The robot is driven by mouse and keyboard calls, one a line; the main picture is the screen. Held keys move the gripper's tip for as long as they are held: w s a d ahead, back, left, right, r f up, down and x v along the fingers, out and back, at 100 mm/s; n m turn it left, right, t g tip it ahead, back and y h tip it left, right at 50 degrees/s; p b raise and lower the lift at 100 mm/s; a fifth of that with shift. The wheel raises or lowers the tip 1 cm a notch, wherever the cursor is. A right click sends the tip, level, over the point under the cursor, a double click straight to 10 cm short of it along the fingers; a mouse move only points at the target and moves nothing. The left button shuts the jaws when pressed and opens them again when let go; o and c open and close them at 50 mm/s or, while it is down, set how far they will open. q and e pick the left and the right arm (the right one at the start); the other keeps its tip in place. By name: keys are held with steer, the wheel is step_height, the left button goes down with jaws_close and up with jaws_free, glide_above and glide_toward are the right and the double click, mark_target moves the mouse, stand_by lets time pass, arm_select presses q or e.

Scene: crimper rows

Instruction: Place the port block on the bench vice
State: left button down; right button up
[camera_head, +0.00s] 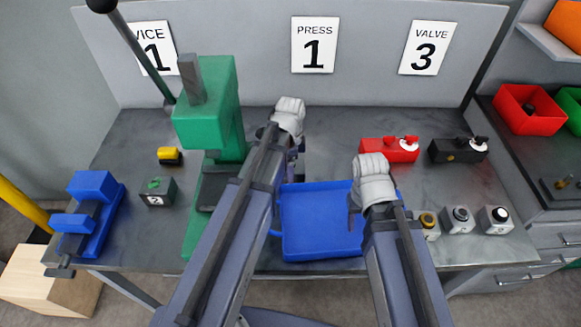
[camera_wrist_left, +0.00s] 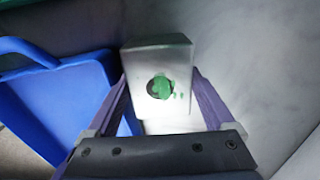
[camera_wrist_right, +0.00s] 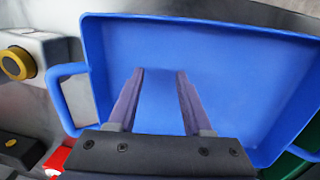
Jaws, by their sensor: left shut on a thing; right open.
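The port block (camera_wrist_left: 155,60), a light grey block with a dark round port and green marks, is between the fingers of my left gripper (camera_wrist_left: 160,85) in the left wrist view. That gripper is shut on it. In the head view my left arm hides most of the held block. The blue bench vice (camera_head: 97,188) stands at the left end of the bench, well to the left of both grippers. My right gripper (camera_wrist_right: 160,78) is open and empty over the blue tray in the right wrist view.
A green press (camera_head: 207,115) with a long lever stands between the vice and my left arm. A yellow-black block (camera_head: 170,155) and a block marked 2 (camera_head: 158,192) lie between. The blue tray (camera_head: 318,225) is at centre front. Red (camera_head: 385,152) and black valve blocks (camera_head: 452,151) lie right.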

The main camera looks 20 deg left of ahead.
arm_select(q)
jaws_free()
steer(key=shift+r, duration=0.1)
arm_select(e)
steer(key=shift+r, duration=0.1)
arm_select(q)
step_height(320, 180, up, 12)
steer(key=p, duration=1.2)
arm_select(e)
step_height(320, 180, up, 12)
arm_select(q)
steer(key=s+d+n+y, duration=0.1)
steer(key=s+d+n, duration=1)
steer(key=s, duration=0.2)
steer(key=shift+s, duration=0.4)
